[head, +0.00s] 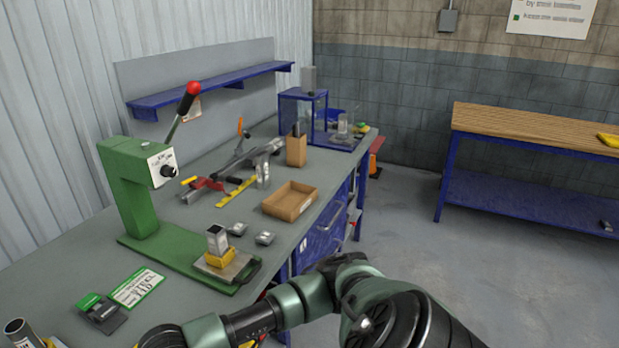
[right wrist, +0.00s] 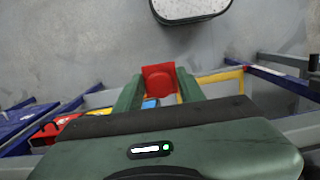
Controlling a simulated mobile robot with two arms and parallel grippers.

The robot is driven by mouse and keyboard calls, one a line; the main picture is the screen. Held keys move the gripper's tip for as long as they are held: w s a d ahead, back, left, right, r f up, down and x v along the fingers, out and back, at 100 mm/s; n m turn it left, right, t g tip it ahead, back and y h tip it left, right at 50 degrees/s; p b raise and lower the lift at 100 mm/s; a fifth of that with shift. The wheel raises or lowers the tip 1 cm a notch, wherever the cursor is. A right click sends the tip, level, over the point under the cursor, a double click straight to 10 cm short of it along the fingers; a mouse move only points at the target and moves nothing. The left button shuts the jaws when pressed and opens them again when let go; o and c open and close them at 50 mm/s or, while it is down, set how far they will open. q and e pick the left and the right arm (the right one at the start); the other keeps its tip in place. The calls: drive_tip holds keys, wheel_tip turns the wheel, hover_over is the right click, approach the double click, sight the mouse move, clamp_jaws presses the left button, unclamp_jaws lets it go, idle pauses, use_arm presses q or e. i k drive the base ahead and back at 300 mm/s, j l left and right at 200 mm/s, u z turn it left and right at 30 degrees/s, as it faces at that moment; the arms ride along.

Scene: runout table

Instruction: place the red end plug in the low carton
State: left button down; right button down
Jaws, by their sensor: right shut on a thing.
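The red end plug (right wrist: 160,79) is between the green fingers of my right gripper (right wrist: 158,88) in the right wrist view. The fingers are shut on it, and its round boss faces the camera. The low carton (head: 289,201) is an open tan box on the grey bench, near its front edge, in the head view. I see no plug in the part of its inside that shows. My right gripper and the plug cannot be made out in the head view. My left gripper is not in view.
A green press (head: 135,195) with a red-knobbed lever stands left of the carton. Two small grey pieces (head: 264,238) lie between them. A tall carton (head: 296,150) and a blue-framed case (head: 302,112) stand behind. My dark green arm crosses the bench's front.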

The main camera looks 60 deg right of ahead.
sight(295, 200)
drive_tip(key=l, duration=3.05)
